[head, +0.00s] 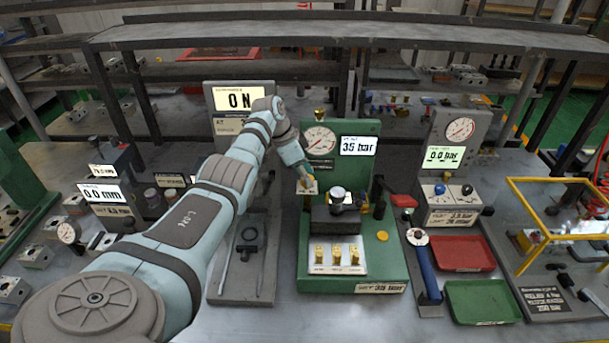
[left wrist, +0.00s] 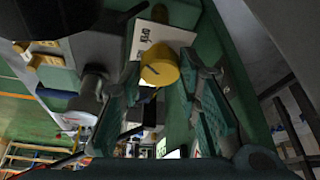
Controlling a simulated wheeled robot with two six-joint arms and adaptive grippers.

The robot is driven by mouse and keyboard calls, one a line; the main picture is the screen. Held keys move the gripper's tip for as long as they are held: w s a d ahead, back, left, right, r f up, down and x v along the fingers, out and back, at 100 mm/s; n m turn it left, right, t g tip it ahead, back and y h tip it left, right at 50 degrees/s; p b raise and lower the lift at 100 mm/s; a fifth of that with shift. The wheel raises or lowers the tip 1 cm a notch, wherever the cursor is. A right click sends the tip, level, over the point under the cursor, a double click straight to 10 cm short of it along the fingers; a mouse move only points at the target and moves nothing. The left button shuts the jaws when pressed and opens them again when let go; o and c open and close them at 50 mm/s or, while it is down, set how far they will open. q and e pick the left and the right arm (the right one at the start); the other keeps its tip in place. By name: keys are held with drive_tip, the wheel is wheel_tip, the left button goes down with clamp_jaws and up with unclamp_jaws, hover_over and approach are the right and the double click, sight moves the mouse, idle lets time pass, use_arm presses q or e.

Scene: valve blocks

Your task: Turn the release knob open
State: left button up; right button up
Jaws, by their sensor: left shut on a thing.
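The green test stand (head: 369,265) stands in the middle of the head view, with a round dial gauge and a display reading about 35 bar. My left gripper (head: 308,181) reaches its left side and largely hides the release knob there. In the left wrist view, the yellow release knob (left wrist: 159,68) sits in front of a white label plate (left wrist: 155,38), between the two green-padded fingers of my left gripper (left wrist: 158,88). The gripper is shut on the knob. A dark slot or mark shows on the knob's face. My right gripper is not in view.
A grey stand with a red tray (head: 460,252) and a green tray (head: 482,301) is to the right. A blue-handled tool (head: 426,268) lies beside the green stand. A yellow frame (head: 543,232) is at far right. Metal shelves (head: 330,38) run behind.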

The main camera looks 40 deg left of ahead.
use_arm(q)
drive_tip(key=o, duration=1.1)
drive_tip(key=shift+o, duration=0.2)
drive_tip(key=v, duration=0.7)
drive_tip(key=shift+r, duration=0.25)
drive_tip(key=shift+s, duration=0.1)
